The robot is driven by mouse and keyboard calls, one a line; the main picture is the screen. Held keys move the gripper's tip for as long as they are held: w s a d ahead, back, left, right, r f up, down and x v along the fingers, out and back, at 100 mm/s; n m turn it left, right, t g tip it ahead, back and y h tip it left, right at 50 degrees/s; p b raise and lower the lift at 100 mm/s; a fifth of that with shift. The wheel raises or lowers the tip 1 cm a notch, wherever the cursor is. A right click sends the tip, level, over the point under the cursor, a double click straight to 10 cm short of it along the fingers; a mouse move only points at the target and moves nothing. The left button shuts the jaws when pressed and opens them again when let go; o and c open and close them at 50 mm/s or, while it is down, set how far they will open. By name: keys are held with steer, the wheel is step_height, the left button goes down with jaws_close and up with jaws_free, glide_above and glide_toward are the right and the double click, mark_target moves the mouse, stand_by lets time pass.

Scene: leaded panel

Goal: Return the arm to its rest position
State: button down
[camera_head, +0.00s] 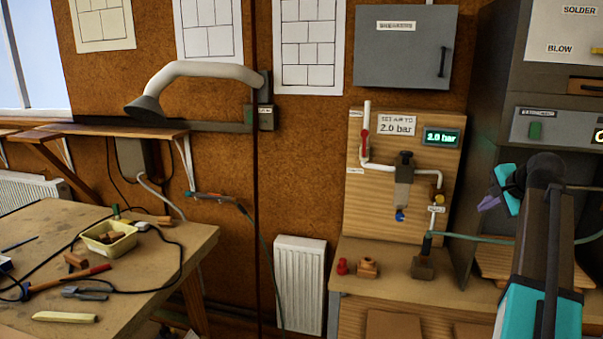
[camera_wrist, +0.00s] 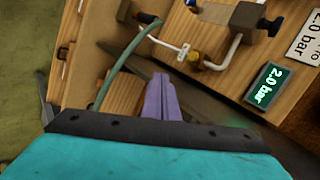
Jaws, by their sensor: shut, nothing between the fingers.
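My arm (camera_head: 540,250), dark with teal parts, rises at the right of the head view, in front of the grey cabinet. My gripper (camera_head: 487,204) shows at its upper end as purple fingers pointing left and down. In the wrist view the purple fingers (camera_wrist: 162,98) are together with nothing between them. They are in the air, apart from the wooden regulator board (camera_head: 355,205) to the left. The fingers overlap the view of the bench behind them.
The board bears white pipes, a regulator (camera_head: 403,175) and a green display (camera_head: 441,137) reading 2.0 bar. A green hose (camera_head: 480,237) runs from it behind my arm. A cluttered workbench (camera_head: 190,235) stands left. A grey cabinet (camera_head: 405,50) hangs above.

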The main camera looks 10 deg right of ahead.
steer(key=a+f+n+g+y, duration=0.15)
steer(key=a+f, duration=0.45)
steer(key=f, duration=0.6)
steer(key=a+f+n+g+b, duration=0.1)
steer(key=a+f+n+g, duration=0.1)
steer(key=a+f, duration=0.8)
steer(key=a+f+n+g+y, duration=0.1)
steer(key=a+f+n, duration=0.15)
steer(key=f, duration=1.25)
steer(key=s+a+f+n+g, duration=0.1)
steer(key=s+a+f, duration=0.1)
steer(key=a+f, duration=0.35)
steer(key=s+a+f+n+g, duration=0.1)
steer(key=s+a+f+g, duration=0.2)
steer(key=f, duration=0.4)
steer(key=s+a+f+n+g+b, duration=0.15)
steer(key=s+a+f+n, duration=0.25)
steer(key=s+a+f, duration=0.55)
steer(key=s+a+f+n+g+b, duration=0.1)
steer(key=s+a+f+n+g, duration=0.15)
steer(key=s+a+f, duration=0.75)
steer(key=s+f+n+g, duration=0.1)
steer(key=s+f+n, duration=0.1)
steer(key=s, duration=0.5)
steer(key=s+d+f+n+g+h, duration=0.1)
steer(key=s+f, duration=0.3)
steer(key=s, duration=0.4)
steer(key=shift+s+n, duration=0.15)
steer(key=shift+n, duration=0.3)
steer(key=shift+f, duration=0.1)
